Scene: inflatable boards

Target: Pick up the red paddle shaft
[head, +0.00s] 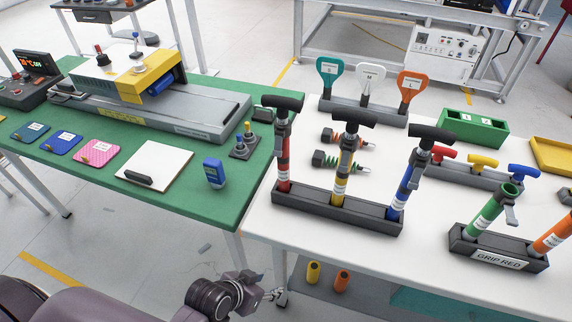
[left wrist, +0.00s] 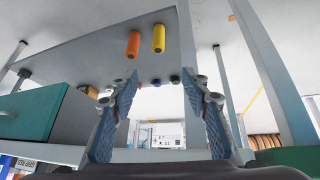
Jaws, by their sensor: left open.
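The red paddle shaft (head: 284,155) stands upright in the left slot of a dark rack (head: 335,211) on the white table, with a black T-shaped handle on top. A yellow shaft (head: 343,165) and a blue shaft (head: 404,185) stand in the same rack to its right. My left gripper (head: 272,294) is low in the head view, in front of and below the table edge, well apart from the red shaft. In the left wrist view my left gripper (left wrist: 162,112) has its fingers spread with nothing between them. The red shaft is not identifiable there. My right gripper is not in view.
The white table's front edge (head: 330,260) lies between my left gripper and the rack. A second rack (head: 498,250) holds green and orange tubes at right. Yellow and orange cylinders (head: 313,272) sit below the table. A green table (head: 215,208) adjoins at left.

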